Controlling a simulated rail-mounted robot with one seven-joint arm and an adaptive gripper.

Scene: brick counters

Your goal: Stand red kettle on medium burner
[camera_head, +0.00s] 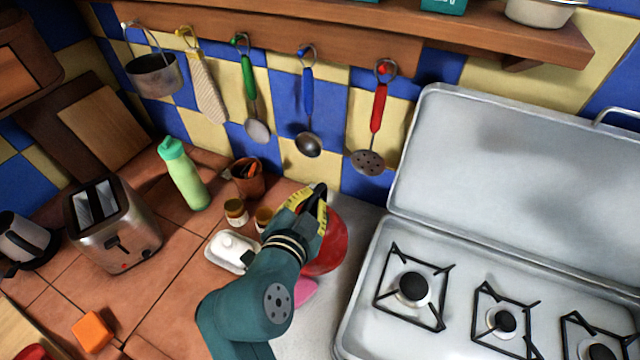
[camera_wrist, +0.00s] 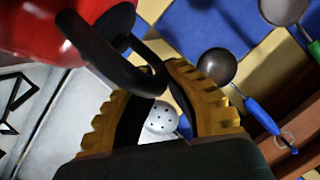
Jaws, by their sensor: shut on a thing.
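The red kettle (camera_head: 328,248) is left of the stove in the head view, partly hidden behind my arm. My gripper (camera_head: 316,200) is shut on its black handle. The wrist view shows the yellow fingers (camera_wrist: 165,100) closed around the handle (camera_wrist: 105,50), with the red body (camera_wrist: 45,30) at the upper left. I cannot tell whether the kettle touches the counter. The stove (camera_head: 365,310) has a left burner (camera_head: 413,287), a smaller-looking middle burner (camera_head: 503,320) and a right burner (camera_head: 600,351) cut by the frame edge. All three are bare.
The stove's raised lid (camera_head: 520,160) stands behind the burners. Utensils, including a red skimmer (camera_head: 370,160), hang on the wall. A butter dish (camera_head: 230,252), jars (camera_head: 236,212), a green bottle (camera_head: 186,175) and a toaster (camera_head: 112,225) stand left. A pink item (camera_head: 297,293) lies near the kettle.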

